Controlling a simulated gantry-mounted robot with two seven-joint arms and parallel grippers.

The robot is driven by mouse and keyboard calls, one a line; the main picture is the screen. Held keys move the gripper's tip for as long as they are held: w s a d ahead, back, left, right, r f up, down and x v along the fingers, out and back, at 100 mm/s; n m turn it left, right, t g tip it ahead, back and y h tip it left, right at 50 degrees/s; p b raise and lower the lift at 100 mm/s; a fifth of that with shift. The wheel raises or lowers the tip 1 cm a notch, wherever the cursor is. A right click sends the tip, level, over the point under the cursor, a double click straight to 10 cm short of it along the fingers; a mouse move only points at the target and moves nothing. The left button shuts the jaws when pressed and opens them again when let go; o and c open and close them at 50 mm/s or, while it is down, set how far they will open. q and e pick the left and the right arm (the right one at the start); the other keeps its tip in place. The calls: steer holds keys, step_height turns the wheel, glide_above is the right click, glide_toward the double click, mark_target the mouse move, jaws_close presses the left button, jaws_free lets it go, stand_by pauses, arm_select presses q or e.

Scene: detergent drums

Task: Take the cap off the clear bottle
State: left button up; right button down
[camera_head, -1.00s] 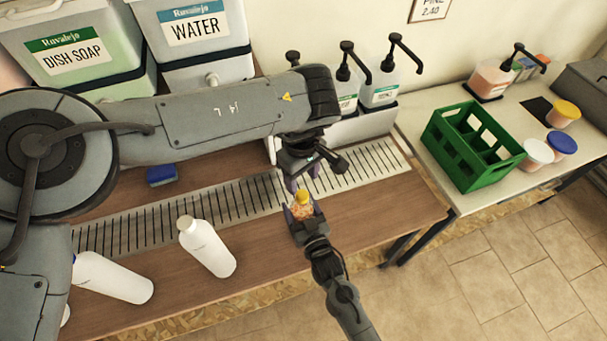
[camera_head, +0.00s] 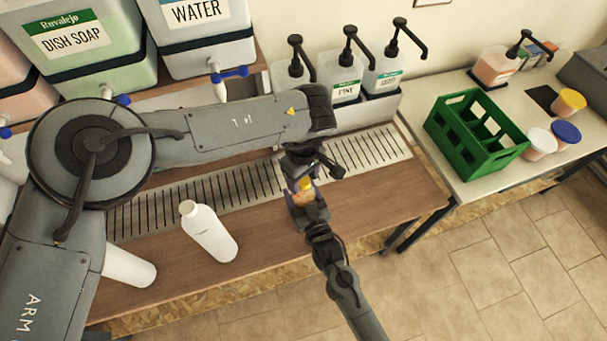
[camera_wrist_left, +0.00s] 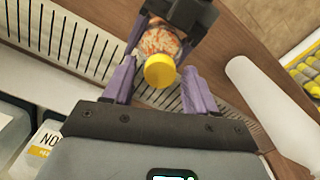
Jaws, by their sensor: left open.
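The clear bottle (camera_head: 303,198) shows orange-and-white contents and a yellow cap (camera_head: 306,184). My right gripper (camera_head: 306,207) is shut on the bottle and holds it up above the front part of the counter. My left gripper (camera_head: 303,177) is open, just above the cap. In the left wrist view the cap (camera_wrist_left: 160,71) lies between the two purple fingers of my left gripper (camera_wrist_left: 157,82), with a gap visible on each side. The bottle (camera_wrist_left: 161,42) shows behind the cap, against my right gripper (camera_wrist_left: 180,18).
A white bottle (camera_head: 209,234) stands on the wooden counter (camera_head: 265,232); another (camera_head: 128,266) is partly hidden by my left arm. Pump bottles (camera_head: 382,75) stand behind the slotted drain (camera_head: 370,150). A green crate (camera_head: 475,138) and lidded tubs (camera_head: 565,135) occupy the right table.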

arm_select(q)
jaws_close()
steer(key=n, duration=0.6)
steer(key=shift+n, duration=0.3)
steer(key=n, duration=2.3)
steer(key=shift+r, duration=0.1)
steer(key=n, duration=1.2)
steer(key=shift+n, duration=0.3)
steer(key=n, duration=1.2)
steer(key=shift+r, duration=0.1)
steer(key=shift+r, duration=0.25)
